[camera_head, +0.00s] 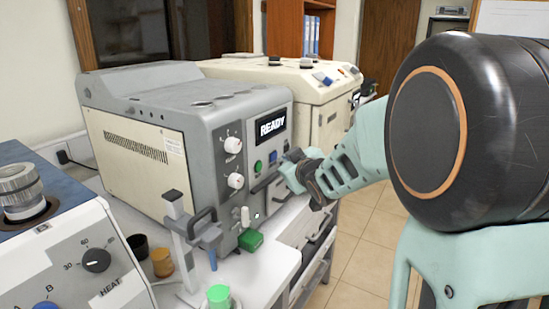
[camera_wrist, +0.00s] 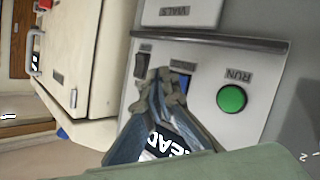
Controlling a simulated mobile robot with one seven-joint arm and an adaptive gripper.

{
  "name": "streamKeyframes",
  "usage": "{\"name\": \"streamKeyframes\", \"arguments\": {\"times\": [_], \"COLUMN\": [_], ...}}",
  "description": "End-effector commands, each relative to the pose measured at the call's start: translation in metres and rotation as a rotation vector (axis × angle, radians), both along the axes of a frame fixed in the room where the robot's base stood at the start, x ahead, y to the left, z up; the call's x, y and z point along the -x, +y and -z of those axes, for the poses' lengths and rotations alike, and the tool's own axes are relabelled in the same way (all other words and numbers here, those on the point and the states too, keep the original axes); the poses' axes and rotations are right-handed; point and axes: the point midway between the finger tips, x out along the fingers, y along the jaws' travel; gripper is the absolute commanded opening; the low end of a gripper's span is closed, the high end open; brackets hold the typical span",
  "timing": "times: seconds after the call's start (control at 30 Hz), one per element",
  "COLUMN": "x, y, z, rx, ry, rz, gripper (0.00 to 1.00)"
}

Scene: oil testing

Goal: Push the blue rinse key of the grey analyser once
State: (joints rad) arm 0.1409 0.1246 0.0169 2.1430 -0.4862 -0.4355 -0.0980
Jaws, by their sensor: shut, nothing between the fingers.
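The grey analyser (camera_head: 190,125) stands on the bench, its lit display (camera_head: 270,126) reading READY. On its front panel are a green RUN button (camera_head: 258,166), the blue key (camera_head: 273,157) and a dark rocker switch (camera_wrist: 142,65). My gripper (camera_head: 288,164) is shut and empty at the right of the panel. In the wrist view its closed fingertips (camera_wrist: 173,84) are in front of the blue key (camera_wrist: 187,84), hiding part of it. The green button (camera_wrist: 231,98) shows clear beside them. I cannot tell whether the fingertips touch the key.
A cream machine (camera_head: 315,90) stands behind the analyser. A heater unit (camera_head: 95,262) is at the front left. A grey stand (camera_head: 183,235), a green-capped vial (camera_head: 219,296) and small dark and amber cups stand before the analyser. Tiled floor (camera_head: 365,235) is open at the right.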

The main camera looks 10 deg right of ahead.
Motion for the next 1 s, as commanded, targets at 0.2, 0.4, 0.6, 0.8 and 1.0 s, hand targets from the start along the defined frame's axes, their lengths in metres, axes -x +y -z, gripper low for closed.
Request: {"name": "streamKeyframes", "arguments": {"times": [0.2, 0.4, 0.6, 0.8, 1.0], "x": [-0.0001, -0.0032, -0.0059, -0.0057, -0.0066], "y": [0.0001, 0.0039, 0.0066, 0.0065, 0.0074], "z": [0.0001, 0.0015, 0.0002, 0.0, 0.0003], "rx": [0.0, 0.001, 0.001, 0.0, 0.0], "ry": [0.0, 0.0, 0.0, 0.0, 0.0], "rz": [0.0, -0.002, 0.0, 0.0, 0.0], "gripper": [0.0, 0.0, 0.0, 0.0, 0.0]}}
